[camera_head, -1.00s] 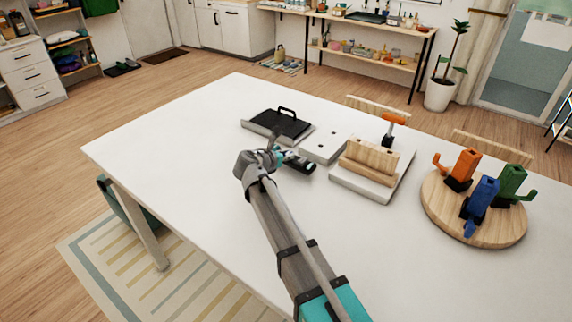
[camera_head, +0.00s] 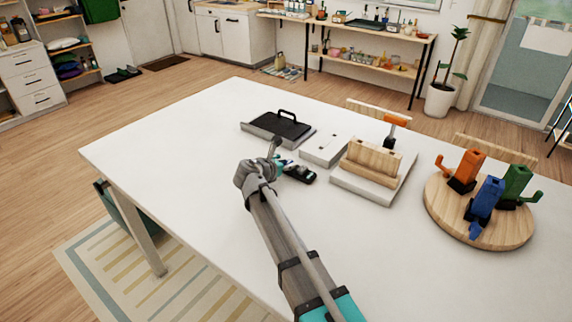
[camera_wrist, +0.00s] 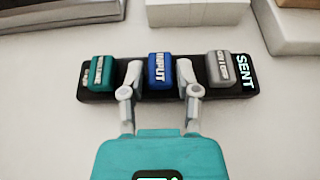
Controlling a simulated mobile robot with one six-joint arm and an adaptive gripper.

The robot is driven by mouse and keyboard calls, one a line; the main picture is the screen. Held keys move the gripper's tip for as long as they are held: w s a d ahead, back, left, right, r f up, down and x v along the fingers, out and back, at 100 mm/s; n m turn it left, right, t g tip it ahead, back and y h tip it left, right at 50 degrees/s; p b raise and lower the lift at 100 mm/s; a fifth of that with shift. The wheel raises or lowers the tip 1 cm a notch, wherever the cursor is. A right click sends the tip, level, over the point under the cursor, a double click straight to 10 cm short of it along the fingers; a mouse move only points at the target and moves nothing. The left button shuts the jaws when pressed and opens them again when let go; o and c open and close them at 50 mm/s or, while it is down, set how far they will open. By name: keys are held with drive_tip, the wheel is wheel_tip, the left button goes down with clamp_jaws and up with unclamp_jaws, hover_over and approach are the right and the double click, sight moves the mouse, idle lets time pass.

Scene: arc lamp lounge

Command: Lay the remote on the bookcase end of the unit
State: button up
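The remote (camera_head: 301,174) lies on the white table (camera_head: 190,150). In the wrist view it is a dark bar (camera_wrist: 120,92) with teal, blue and grey keys, and a lit "SENT" panel at its right end. My gripper (camera_wrist: 160,78) is over the remote's middle, its two fingers apart on either side of the blue "INPUT" key (camera_wrist: 160,70). I cannot tell whether the fingers touch the key. In the head view my gripper (camera_head: 284,165) covers the remote's left part. I cannot tell which piece is the unit; shelving (camera_head: 73,50) stands at the far left.
Behind the remote are a black-topped tray with a handle (camera_head: 283,125), a white box (camera_head: 325,148) and a white base with wooden blocks (camera_head: 372,158). A round wooden board (camera_head: 450,215) with coloured figures stands right. The table's left side is clear.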

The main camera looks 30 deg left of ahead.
drive_tip(key=shift+o, duration=0.7)
drive_tip(key=shift+r, duration=0.15)
drive_tip(key=shift+s+r, duration=0.15)
drive_tip(key=shift+s, duration=0.05)
drive_tip(key=p+v, duration=0.4)
drive_tip(key=v, duration=0.5)
drive_tip(key=shift+s+r, duration=0.15)
drive_tip(key=shift+s, duration=0.15)
drive_tip(key=shift+p+v, duration=0.45)
drive_tip(key=shift+v, duration=0.5)
drive_tip(key=shift+o, duration=0.5)
drive_tip(key=shift+s, duration=0.1)
